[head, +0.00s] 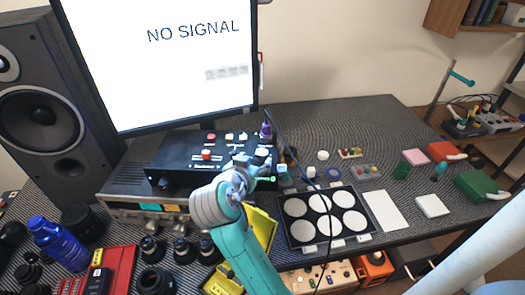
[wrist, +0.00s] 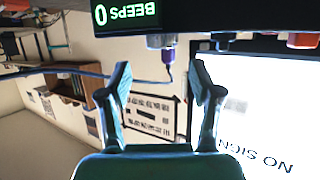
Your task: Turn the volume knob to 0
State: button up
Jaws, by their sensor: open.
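A black control box (head: 190,150) with coloured buttons stands on a grey unit below the monitor. In the wrist view, which is upside down, the box (wrist: 215,18) shows a green display (wrist: 126,13) reading "BEEPS 0". The purple item also shows in the head view (head: 265,131). I cannot tell which part is the volume knob. My gripper (wrist: 163,82) is open and empty, its fingers apart with the box beyond them. In the head view my gripper (head: 262,164) is by the box's right end.
The monitor (head: 160,60) reads "NO SIGNAL" behind the box. A speaker (head: 50,110) stands at left. A tray with round white wells (head: 284,232) lies right of my arm. A dark cable (head: 300,160) hangs near my gripper. Lens-like black parts (head: 155,280) crowd the front left.

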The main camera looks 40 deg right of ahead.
aim_at(261, 154)
jog(key=x, duration=0.8)
jog(key=shift+w, duration=0.1)
jog(key=c, duration=1.2)
